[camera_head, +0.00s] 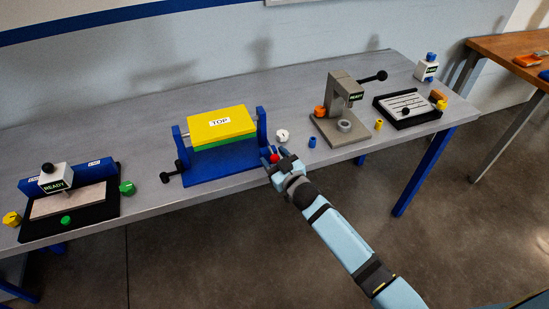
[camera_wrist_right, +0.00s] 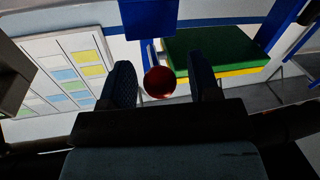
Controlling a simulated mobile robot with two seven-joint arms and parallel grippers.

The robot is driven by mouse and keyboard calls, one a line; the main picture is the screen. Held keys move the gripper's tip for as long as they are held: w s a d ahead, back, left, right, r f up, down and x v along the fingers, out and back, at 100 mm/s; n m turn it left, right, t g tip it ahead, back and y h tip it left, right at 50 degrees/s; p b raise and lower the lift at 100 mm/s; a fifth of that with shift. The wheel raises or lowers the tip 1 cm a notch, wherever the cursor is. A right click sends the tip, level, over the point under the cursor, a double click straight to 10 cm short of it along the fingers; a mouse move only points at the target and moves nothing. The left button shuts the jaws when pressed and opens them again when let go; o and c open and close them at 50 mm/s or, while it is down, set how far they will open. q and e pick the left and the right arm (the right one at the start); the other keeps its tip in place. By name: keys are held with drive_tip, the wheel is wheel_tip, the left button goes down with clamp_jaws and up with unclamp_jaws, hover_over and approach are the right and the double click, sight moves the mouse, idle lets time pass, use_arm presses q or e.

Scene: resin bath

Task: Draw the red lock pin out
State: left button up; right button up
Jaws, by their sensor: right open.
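The red lock pin shows as a small red knob (camera_head: 274,158) at the right end of the blue fixture (camera_head: 228,181). In the right wrist view its round red end (camera_wrist_right: 159,82) sits between the two fingers, with the blue upright (camera_wrist_right: 150,20) behind it. My right gripper (camera_head: 278,157) is open around or just in front of the knob; I cannot tell whether the fingers touch it. The fixture carries a yellow block (camera_head: 219,125) labelled TOP over a green layer (camera_head: 225,143). The pin's shaft is hidden. My left gripper is not in view.
A white dial (camera_head: 282,135) and a blue cylinder (camera_head: 312,142) stand just right of the fixture. A grey press (camera_head: 336,127) and black tray (camera_head: 410,119) stand further right. A black-based station (camera_head: 98,212) is at the left. Floor space lies in front of the table.

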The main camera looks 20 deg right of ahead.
drive_tip(key=shift+s, duration=0.1)
drive_tip(key=b+v, duration=0.1)
drive_tip(key=v, duration=1.2)
drive_tip(key=shift+s, duration=0.3)
drive_tip(key=shift+d, duration=0.1)
drive_tip(key=s+a+f+m+g+p, duration=0.1)
drive_tip(key=s+f+g+p, duration=0.1)
drive_tip(key=s, duration=0.7)
drive_tip(key=s+a+f+g+p, duration=0.2)
drive_tip(key=s+g+p, duration=0.2)
drive_tip(key=s, duration=0.5)
drive_tip(key=shift+s+m+g+h+p, duration=0.3)
drive_tip(key=shift+s+m+h+p, duration=0.1)
drive_tip(key=shift+p, duration=0.6)
drive_tip(key=shift+w+f, duration=0.1)
idle(0.6)
